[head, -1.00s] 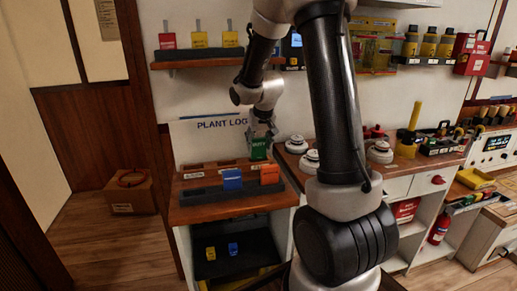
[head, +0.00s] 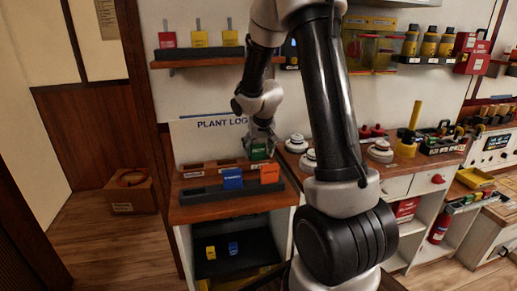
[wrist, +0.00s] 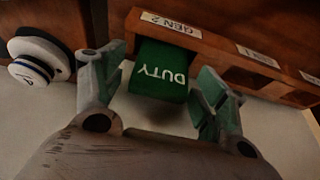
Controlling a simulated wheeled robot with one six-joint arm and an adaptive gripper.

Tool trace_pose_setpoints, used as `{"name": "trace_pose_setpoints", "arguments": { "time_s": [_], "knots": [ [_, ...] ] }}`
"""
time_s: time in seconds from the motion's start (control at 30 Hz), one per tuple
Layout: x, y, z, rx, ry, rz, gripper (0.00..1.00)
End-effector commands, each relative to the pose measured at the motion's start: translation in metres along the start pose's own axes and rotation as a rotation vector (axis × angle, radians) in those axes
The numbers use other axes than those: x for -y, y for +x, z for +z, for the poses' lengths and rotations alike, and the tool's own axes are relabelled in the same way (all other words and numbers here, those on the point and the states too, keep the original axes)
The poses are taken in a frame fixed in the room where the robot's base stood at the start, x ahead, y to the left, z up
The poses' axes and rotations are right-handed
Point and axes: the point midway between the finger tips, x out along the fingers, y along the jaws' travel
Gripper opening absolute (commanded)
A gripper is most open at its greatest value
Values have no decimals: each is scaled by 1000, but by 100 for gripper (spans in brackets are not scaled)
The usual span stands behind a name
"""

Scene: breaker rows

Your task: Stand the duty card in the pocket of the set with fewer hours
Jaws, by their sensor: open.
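The green duty card (head: 259,152), marked DUTY, stands at the right end of the brown pocket rack (head: 222,164) on the cabinet top. In the wrist view, the card (wrist: 158,72) appears to be in the end pocket, beside a label that reads GEN 2 (wrist: 171,24). My gripper (head: 261,139) is open around the card's upper part. In the wrist view, its fingers (wrist: 165,66) stand on either side of the card with gaps. The card's lower part is hidden.
A dark rack in front (head: 205,193) holds a blue card (head: 232,179) and an orange card (head: 269,173). The PLANT LOG board (head: 205,130) stands behind. White round knobs (head: 297,143) are close on the right. A shelf (head: 200,62) hangs above.

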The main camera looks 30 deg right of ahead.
Motion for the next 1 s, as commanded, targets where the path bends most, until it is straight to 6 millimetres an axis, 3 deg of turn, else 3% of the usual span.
{"name": "trace_pose_setpoints", "arguments": {
  "time_s": [0.17, 0.5, 0.77, 0.87, 1.0],
  "knots": [
    [0, -16, -2, -4, 1, 0, 72],
    [0, -91, -2, -5, 1, -1, 72],
    [0, -124, 0, -3, -2, -1, 72],
    [0, -146, 12, -5, -17, -5, 72],
    [-2, -200, 55, -6, -66, -21, 72]
  ]
}}
